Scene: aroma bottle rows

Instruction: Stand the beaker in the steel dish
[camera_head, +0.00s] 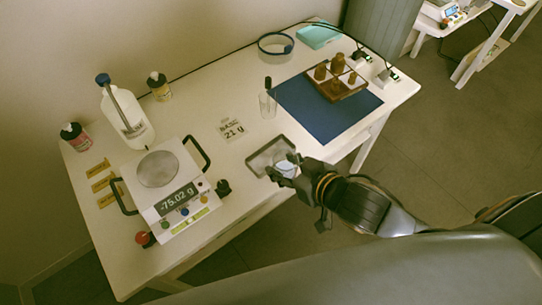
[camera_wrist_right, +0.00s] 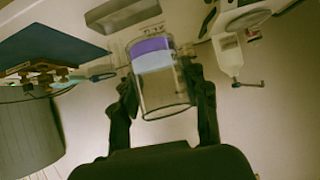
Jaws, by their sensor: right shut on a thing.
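The clear glass beaker (camera_head: 285,165) is held by my right gripper (camera_head: 284,174) over the near right part of the steel dish. It shows large in the right wrist view (camera_wrist_right: 160,85), with a purple and pale blue band towards its upper end there. My right gripper's fingers (camera_wrist_right: 163,95) are shut on its sides. The steel dish (camera_head: 258,154) is a shallow grey rectangular tray near the table's front edge. My gripper and the beaker hide its near right corner. Whether the beaker touches the dish is hard to tell. My left gripper is not in view.
A balance (camera_head: 171,187) reading -75.02 g stands left of the dish. A glass cylinder (camera_head: 267,104) stands behind it, near a "21 g" card (camera_head: 231,130). A blue mat (camera_head: 320,112) with a wooden bottle rack (camera_head: 337,80) is at back right. White table lies between.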

